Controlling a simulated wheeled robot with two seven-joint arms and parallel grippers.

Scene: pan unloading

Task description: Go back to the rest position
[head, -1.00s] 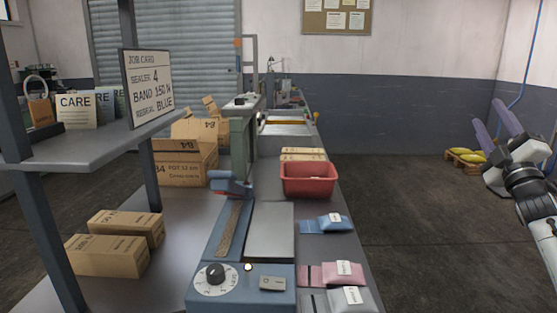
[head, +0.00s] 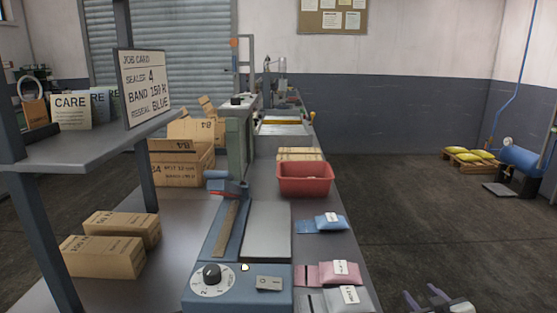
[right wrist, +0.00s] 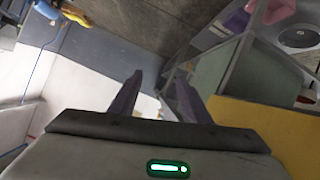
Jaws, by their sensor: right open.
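My right gripper (head: 423,296) shows at the bottom right edge of the head view, over the floor to the right of the bench. Its two purple-grey fingers stand apart with nothing between them. The open fingers (right wrist: 156,98) also show in the right wrist view, empty. Most of my right arm is out of the head view. My left gripper is not in view.
The bench holds a blue sealer (head: 238,285), a red bin (head: 305,180) and several pouches, including a blue one (head: 322,223), along its right edge. Cartons (head: 105,255) stand at left under a shelf (head: 80,158). Floor (head: 430,220) right of the bench is clear.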

